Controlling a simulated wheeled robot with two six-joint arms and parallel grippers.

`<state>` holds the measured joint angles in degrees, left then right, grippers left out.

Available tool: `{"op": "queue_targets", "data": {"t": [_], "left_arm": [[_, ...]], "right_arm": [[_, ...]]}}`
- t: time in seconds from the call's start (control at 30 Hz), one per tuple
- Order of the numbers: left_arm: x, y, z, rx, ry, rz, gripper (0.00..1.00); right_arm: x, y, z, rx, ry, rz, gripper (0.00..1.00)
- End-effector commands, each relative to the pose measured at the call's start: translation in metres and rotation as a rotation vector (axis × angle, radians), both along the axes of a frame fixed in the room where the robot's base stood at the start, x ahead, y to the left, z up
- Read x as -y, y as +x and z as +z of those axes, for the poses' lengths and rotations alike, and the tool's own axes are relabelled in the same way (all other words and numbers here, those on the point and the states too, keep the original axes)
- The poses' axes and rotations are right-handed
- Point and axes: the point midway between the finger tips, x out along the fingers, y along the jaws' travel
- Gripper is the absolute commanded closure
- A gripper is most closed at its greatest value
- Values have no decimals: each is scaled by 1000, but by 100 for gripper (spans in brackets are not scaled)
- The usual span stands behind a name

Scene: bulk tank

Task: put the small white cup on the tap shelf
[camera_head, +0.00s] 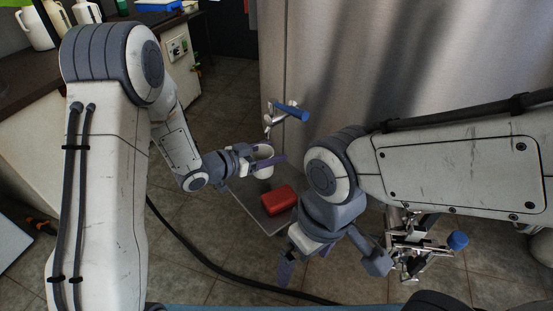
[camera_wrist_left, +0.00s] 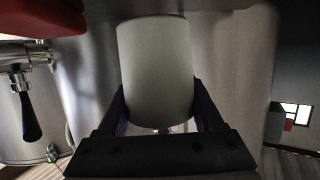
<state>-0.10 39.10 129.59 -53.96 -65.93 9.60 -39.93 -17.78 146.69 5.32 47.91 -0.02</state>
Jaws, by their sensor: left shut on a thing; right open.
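The small white cup (camera_head: 263,167) is held in the jaws of my left gripper (camera_head: 270,162), which is shut on it. In the left wrist view the cup (camera_wrist_left: 157,70) fills the middle, between the dark fingers (camera_wrist_left: 160,112). The cup is just above the far edge of the grey tap shelf (camera_head: 246,202) in the head view. I cannot tell whether it touches the shelf. A tap with a blue handle (camera_head: 291,111) is on the steel tank above the cup. My right gripper (camera_head: 306,262) is open and empty, in front of the shelf.
A red block-like thing (camera_head: 279,200) lies on the shelf, close to the cup. The steel tank wall (camera_head: 350,60) rises behind. A metal fitting with a blue knob (camera_head: 457,240) is at right. A black hose (camera_head: 208,262) crosses the tiled floor.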

Motion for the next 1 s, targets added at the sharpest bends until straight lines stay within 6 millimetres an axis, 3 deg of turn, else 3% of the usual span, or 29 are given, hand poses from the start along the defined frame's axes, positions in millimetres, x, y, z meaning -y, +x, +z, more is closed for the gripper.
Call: {"op": "queue_targets", "data": {"t": [0.2, 0.5, 0.87, 0.9, 0.97, 1.0], "left_arm": [[18, 14, -1, -1, 0, -2, 85], [18, 14, -36, -3, 2, -1, 85], [18, 14, -39, -1, 1, -1, 85], [18, 14, -38, -1, 1, -1, 20], [18, 14, -38, -1, 1, -1, 2], [18, 14, -38, -1, 1, -1, 2]], "right_arm": [[0, 0, -1, 0, 0, 0, 0], [0, 0, -11, 0, 0, 0, 0], [0, 0, -13, 0, 0, 0, 0], [0, 0, -12, 0, 0, 0, 0], [0, 0, -12, 0, 0, 0, 0], [0, 0, -12, 0, 0, 0, 0]]}}
